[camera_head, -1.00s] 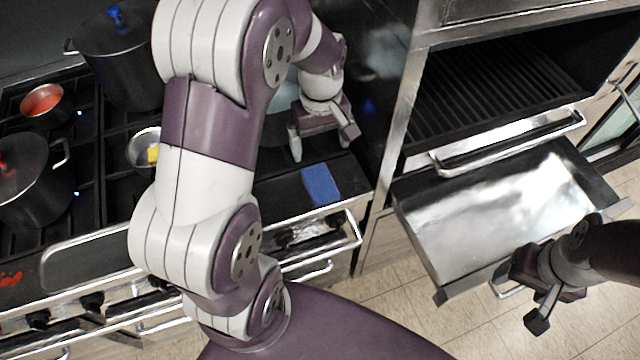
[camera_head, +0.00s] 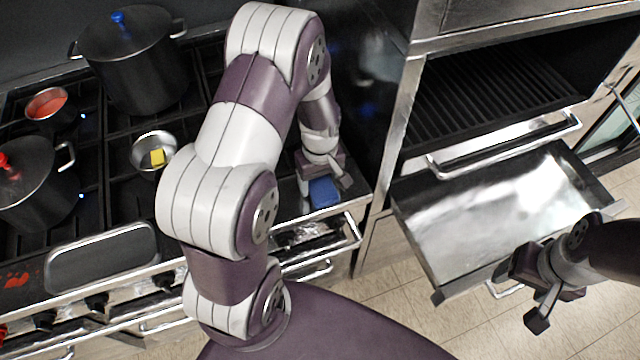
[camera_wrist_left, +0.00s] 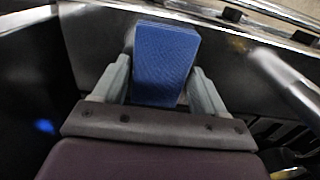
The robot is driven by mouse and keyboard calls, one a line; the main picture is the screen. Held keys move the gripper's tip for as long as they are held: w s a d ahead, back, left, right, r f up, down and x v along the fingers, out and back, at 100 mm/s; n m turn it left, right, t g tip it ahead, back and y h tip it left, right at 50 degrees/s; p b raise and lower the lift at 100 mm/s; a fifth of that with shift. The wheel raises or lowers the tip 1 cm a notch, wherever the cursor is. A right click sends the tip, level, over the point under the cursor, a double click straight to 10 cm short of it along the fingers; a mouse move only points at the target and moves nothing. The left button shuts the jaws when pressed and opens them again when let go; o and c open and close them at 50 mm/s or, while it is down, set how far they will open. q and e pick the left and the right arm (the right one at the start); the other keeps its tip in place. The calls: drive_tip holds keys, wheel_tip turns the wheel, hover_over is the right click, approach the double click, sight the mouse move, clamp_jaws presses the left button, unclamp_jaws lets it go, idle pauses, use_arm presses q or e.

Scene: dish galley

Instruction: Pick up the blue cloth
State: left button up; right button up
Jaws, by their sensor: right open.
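The blue cloth (camera_head: 324,193) lies on the dark counter strip at the right front of the stove. In the left wrist view the blue cloth (camera_wrist_left: 165,62) lies between the two grey fingers. My left gripper (camera_head: 322,196) is over the cloth, with a finger on each side, and partly covers it in the head view. In the left wrist view my left gripper (camera_wrist_left: 161,88) is open, with a small gap visible beside the cloth. My right gripper (camera_head: 518,294) is open and empty in front of the pulled-out metal tray.
The stove holds a large black pot (camera_head: 135,65), a lidded pot (camera_head: 35,190), a small pan with red contents (camera_head: 47,104) and a metal bowl (camera_head: 150,140) with a yellow piece. An open metal drawer (camera_head: 440,262) juts out at right. A bar handle (camera_head: 352,232) runs below the counter.

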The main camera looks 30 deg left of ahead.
sight(324, 185)
use_arm(q)
drive_tip(key=c, duration=0.7)
drive_tip(key=shift+r, duration=0.1)
drive_tip(key=shift+r, duration=0.3)
drive_tip(key=r, duration=0.2)
drive_tip(key=d+r+b, duration=0.1)
drive_tip(key=shift+w+r, duration=0.1)
drive_tip(key=shift+r, duration=0.25)
drive_tip(key=d+r, duration=0.2)
drive_tip(key=d, duration=0.1)
drive_tip(key=d+r+b, duration=0.1)
drive_tip(key=d+r, duration=0.1)
drive_tip(key=d, duration=0.2)
drive_tip(key=d+r, duration=0.2)
drive_tip(key=d, duration=0.1)
drive_tip(key=shift+d+r+b, duration=0.3)
drive_tip(key=shift+d+b, duration=0.05)
